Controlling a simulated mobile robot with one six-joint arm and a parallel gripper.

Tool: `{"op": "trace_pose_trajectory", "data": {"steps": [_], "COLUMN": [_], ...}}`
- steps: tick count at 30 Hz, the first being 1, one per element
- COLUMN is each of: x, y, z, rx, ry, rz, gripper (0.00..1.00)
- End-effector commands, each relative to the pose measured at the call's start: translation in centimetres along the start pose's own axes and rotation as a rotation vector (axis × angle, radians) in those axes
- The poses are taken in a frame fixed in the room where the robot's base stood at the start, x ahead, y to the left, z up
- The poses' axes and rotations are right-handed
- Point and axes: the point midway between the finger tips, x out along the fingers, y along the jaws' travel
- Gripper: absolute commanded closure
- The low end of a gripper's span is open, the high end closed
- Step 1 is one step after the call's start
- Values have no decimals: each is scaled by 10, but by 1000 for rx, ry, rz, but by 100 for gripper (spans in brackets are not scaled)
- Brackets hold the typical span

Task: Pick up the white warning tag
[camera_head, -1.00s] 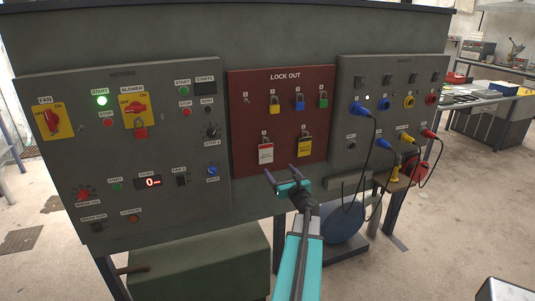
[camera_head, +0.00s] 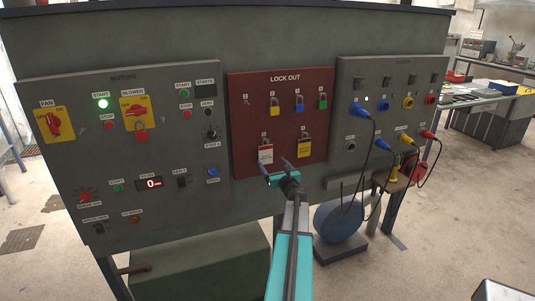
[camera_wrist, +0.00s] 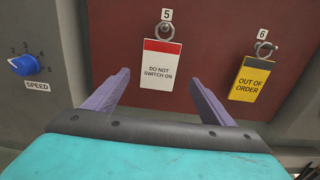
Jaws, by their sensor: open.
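The white warning tag (camera_head: 266,154), with a red top band, hangs from hook 5 at the lower left of the red lock out board (camera_head: 247,130). In the wrist view the tag (camera_wrist: 160,68) reads "DO NOT SWITCH ON" and hangs straight below its hook. My gripper (camera_head: 273,164) is open and empty, just in front of the lower part of the board. In the wrist view its two purple fingers (camera_wrist: 158,88) point toward the board, one on each side of the tag and lower than most of it. I see no contact with the tag.
A yellow "OUT OF ORDER" tag (camera_wrist: 250,80) hangs from hook 6, close to the right finger. Yellow, blue and green padlocks (camera_head: 299,103) hang above. A motor control panel (camera_head: 125,190) is on the left; a panel with plugged cables (camera_head: 390,120) is on the right.

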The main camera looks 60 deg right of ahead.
Motion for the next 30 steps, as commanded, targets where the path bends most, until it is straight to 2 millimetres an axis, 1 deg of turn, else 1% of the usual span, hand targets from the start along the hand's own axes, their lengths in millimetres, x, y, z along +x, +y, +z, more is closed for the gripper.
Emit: {"op": "trace_pose_trajectory", "data": {"steps": [3, 17, 23, 30], "x": [6, 8, 20, 41], "y": [0, 0, 0, 1], "z": [0, 0, 1, 0], "rx": [0, 0, 2, 2], "ry": [0, 0, 0, 1], "rz": [0, 0, 0, 0], "gripper": [23, 23, 23, 23]}}
